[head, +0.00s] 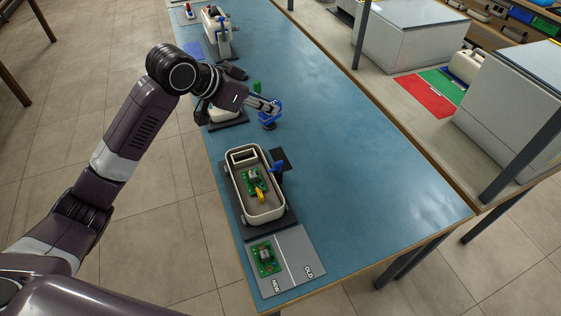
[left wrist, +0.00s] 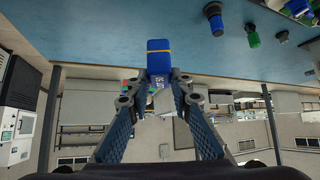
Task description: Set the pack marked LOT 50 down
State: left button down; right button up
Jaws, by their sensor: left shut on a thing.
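My left gripper (head: 268,106) is over the blue bench, past the far end of the open white housing. In the left wrist view, its two fingers (left wrist: 155,88) are closed on a small blue pack (left wrist: 159,57) with a yellow band and a pale, dark-marked lower part. I cannot read LOT 50 on it. In the head view, blue shows at the fingertips, but the pack's outline and its gap to the bench are unclear. My right gripper is in neither view.
The white housing (head: 233,183) holds a green board (head: 254,180) and a yellow part. A grey mat (head: 298,247) marked NEW and OLD carries another green board (head: 266,258) on its NEW half. The bench's right side (head: 360,170) is clear.

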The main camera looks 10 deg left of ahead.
aim_at(276, 99)
pick_arm(q)
jog(key=w, duration=0.1)
jog(key=w+d, duration=0.1)
jog(key=w, duration=0.1)
jog(key=shift+w+d+r, duration=0.25)
jog(key=shift+d+r, duration=0.05)
jog(key=shift+d, duration=0.1)
jog(key=shift+w+d+f+n, duration=0.1)
jog(key=shift+f+n, duration=0.2)
notch_tip(276, 99, down, 18)
jog(key=shift+f+p, duration=0.25)
jog(key=shift+p, duration=0.55)
jog(key=shift+f, duration=0.35)
jog(key=shift+f, duration=0.1)
jog(key=c, duration=1.7)
grip_release()
jog(key=shift+f, duration=0.1)
jog(key=shift+c, duration=0.2)
